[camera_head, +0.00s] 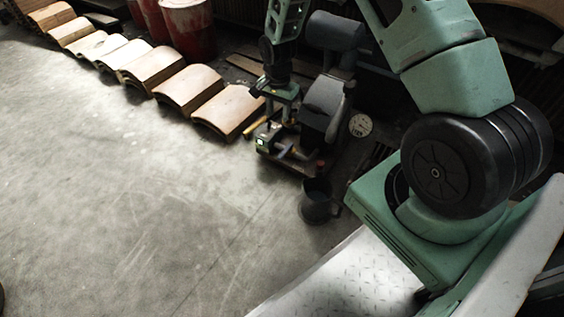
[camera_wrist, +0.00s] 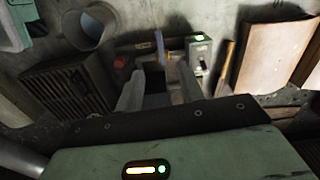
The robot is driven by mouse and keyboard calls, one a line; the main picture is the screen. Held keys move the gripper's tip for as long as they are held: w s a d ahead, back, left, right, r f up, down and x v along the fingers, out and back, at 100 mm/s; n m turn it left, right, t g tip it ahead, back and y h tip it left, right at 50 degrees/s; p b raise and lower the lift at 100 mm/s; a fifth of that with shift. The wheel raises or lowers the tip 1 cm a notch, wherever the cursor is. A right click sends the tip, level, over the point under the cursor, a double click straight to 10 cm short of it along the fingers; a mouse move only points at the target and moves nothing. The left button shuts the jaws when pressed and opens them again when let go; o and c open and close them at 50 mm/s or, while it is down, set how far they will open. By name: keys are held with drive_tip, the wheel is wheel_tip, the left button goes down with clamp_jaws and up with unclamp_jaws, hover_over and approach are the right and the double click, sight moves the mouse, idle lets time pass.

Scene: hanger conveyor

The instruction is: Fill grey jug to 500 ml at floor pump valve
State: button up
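The grey jug (camera_head: 317,203) stands upright on the floor at the right front of the pump unit (camera_head: 325,105). Its round opening shows at the upper left of the wrist view (camera_wrist: 93,27). The water level inside cannot be read. A small box with a green-lit display (camera_head: 262,143) sits low on the pump, also in the wrist view (camera_wrist: 199,42). A blue and yellow lever-like part (camera_wrist: 161,46) stands beside it. My gripper (camera_wrist: 160,80) is open above the pump, its two fingers apart and nothing seen held between them. The lever lies just beyond the fingertips.
A round dial gauge (camera_head: 361,125) is on the pump's right. A red knob (camera_wrist: 120,62) sits between jug and lever. Curved wooden pieces (camera_head: 183,88) line the floor to the left, with red drums (camera_head: 188,28) behind. The floor at front left is clear.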

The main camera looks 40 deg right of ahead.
sight(282, 154)
drive_tip(key=shift+m, duration=0.3)
drive_tip(key=f+b, duration=0.3)
drive_tip(key=f, duration=0.3)
drive_tip(key=d+f+b, duration=0.1)
drive_tip(key=f+b, duration=0.2)
drive_tip(key=f, duration=0.4)
drive_tip(key=f+b, duration=0.3)
drive_tip(key=f, duration=0.4)
drive_tip(key=shift+w+d, duration=0.1)
drive_tip(key=shift+d, duration=0.2)
drive_tip(key=shift+r, duration=0.1)
clamp_jaws()
drive_tip(key=shift+r, duration=0.1)
